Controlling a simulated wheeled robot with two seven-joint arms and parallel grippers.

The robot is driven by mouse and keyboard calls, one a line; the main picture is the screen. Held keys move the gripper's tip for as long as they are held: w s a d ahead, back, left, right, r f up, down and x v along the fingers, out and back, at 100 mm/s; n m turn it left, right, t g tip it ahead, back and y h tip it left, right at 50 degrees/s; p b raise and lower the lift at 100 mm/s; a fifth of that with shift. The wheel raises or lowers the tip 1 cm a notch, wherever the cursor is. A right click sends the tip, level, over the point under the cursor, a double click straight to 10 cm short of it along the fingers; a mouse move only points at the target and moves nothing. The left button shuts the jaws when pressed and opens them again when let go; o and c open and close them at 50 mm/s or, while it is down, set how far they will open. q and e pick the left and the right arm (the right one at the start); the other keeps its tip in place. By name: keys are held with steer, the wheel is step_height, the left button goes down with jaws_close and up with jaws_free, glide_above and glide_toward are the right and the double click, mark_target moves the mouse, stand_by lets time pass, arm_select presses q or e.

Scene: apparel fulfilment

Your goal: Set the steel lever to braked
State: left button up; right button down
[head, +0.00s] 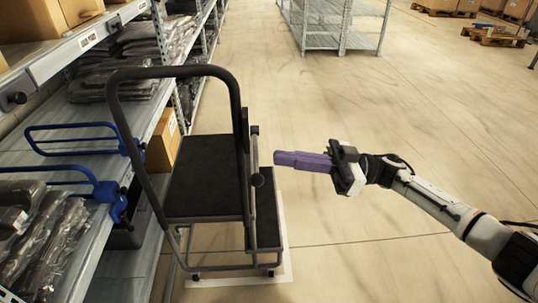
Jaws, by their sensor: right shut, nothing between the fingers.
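A step stool on a steel frame (214,264) stands on the floor, with black treads (205,182) and a tall dark handrail. On its right side is a thin grey upright bar, which looks like the steel lever (255,155). My right gripper (275,159) has purple fingers, shut and empty. They point left at the bar, with a small gap showing between. My left gripper is not in view.
Shelving (52,152) with bagged garments and blue-handled items runs close along the left. A grey rack (340,40) and a pallet (494,40) stand far back.

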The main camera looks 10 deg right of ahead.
steer(key=v, duration=0.5)
steer(key=shift+d, duration=0.15)
